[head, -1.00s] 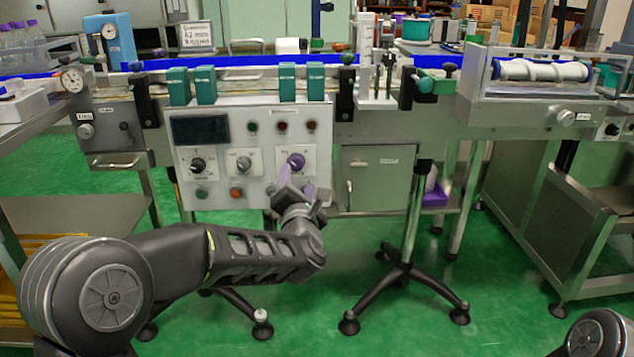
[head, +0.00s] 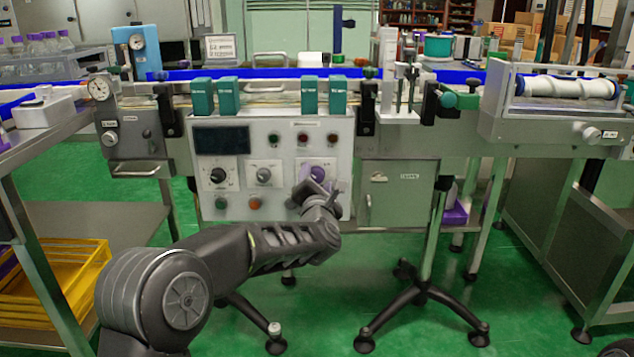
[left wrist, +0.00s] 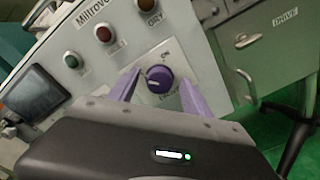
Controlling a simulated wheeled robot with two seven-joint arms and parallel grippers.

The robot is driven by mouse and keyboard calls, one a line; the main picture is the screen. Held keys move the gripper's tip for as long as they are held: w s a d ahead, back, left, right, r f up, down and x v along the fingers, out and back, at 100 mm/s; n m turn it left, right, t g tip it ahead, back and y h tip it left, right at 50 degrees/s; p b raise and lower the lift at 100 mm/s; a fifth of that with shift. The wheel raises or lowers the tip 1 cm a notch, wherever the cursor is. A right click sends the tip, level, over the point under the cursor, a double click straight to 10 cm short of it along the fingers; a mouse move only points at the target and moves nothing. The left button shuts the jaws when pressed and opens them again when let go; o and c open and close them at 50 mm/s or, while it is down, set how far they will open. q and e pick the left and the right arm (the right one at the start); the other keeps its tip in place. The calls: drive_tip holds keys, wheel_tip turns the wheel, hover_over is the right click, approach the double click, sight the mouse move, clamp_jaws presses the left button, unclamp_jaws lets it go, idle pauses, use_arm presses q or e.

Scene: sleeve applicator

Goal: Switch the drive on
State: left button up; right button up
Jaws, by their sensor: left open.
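The control panel (head: 268,150) is a pale box with a dark display, several buttons and knobs. Its purple rotary knob (head: 317,173) is at the right of the knob row, partly hidden by my left gripper (head: 310,187). In the left wrist view the purple knob (left wrist: 159,79) has a pale pointer mark and a plate with "ON" above it. My left gripper (left wrist: 158,85) is open, its purple fingers on either side of the knob. I cannot tell whether they touch it. A "DRIVE" label (left wrist: 285,18) is on the grey cabinet to the right. My right gripper is out of view.
The grey cabinet (head: 397,205) with a small latch stands right of the panel. Teal blocks (head: 228,95) line the conveyor edge above. A black-footed stand (head: 425,290) is on the green floor at right. Yellow crates (head: 60,290) lie on the left shelf.

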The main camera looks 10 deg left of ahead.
use_arm(q)
drive_tip(key=shift+c, duration=0.5)
clamp_jaws()
